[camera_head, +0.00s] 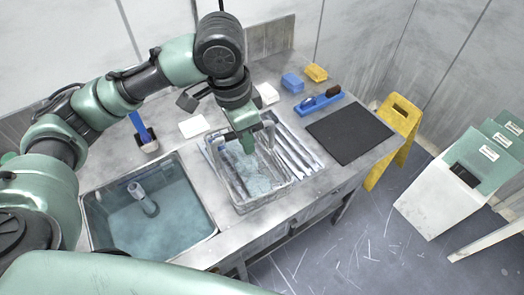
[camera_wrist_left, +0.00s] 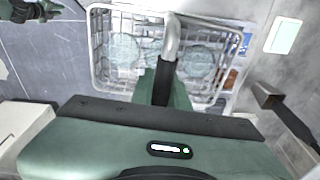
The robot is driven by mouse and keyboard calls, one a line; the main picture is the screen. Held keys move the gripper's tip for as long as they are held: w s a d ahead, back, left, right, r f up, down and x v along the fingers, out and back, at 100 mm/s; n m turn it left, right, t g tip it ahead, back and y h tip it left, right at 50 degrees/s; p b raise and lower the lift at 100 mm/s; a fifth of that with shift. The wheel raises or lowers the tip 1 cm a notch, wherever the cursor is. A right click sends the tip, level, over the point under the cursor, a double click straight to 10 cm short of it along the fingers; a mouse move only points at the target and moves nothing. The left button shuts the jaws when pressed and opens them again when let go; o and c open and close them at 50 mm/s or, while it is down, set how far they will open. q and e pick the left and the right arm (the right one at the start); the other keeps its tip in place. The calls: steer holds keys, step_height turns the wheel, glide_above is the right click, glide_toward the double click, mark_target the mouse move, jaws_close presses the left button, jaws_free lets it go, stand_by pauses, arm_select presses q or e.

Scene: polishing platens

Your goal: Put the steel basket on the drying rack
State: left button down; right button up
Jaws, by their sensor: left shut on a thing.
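The steel basket (camera_head: 262,203) is a wire-mesh box over the counter, right of the sink. Several pale, translucent discs (camera_head: 255,168) lie inside it. My left gripper (camera_head: 245,142) is shut on its handle, which arches up between the fingers in the left wrist view (camera_wrist_left: 171,42). The basket's wire rim shows there too (camera_wrist_left: 97,62). The drying rack (camera_head: 297,150), with long pale slats, shows beside and through the basket. I cannot tell whether the basket touches it. What looks like my right gripper (camera_wrist_left: 36,11) is at the wrist view's top left, its jaws unclear.
A water-filled sink (camera_head: 205,222) with an upright pipe is left of the basket. A black mat (camera_head: 350,134), a blue tool (camera_head: 318,101) and small blue and yellow blocks lie right and behind. A yellow floor sign (camera_head: 395,135) and white bin (camera_head: 440,205) stand right of the counter.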

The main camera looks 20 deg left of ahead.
mark_target(272, 145)
arm_select(q)
steer(key=w+d+r+m+g+p, duration=0.1)
steer(key=w+d+r+m, duration=0.1)
steer(key=w+r+m, duration=0.35)
steer(key=w+d+r+m+g+p, duration=0.1)
steer(key=w+d+r+m, duration=0.1)
steer(key=r+m, duration=0.65)
step_height(272, 145, down, 18)
steer(key=m+p, duration=0.1)
steer(key=m, duration=0.1)
steer(key=shift+s+a+m+p, duration=0.1)
steer(key=shift+s+m+p, duration=0.05)
steer(key=shift+m+p, duration=0.25)
steer(key=shift+f+p, duration=0.4)
steer(key=shift+f, duration=1.95)
steer(key=c, duration=1.5)
jaws_free()
steer(key=shift+s, duration=0.1)
steer(key=shift+o, duration=0.7)
step_height(272, 145, up, 12)
steer(key=a+b, duration=0.1)
steer(key=b, duration=0.2)
steer(key=shift+w, duration=0.45)
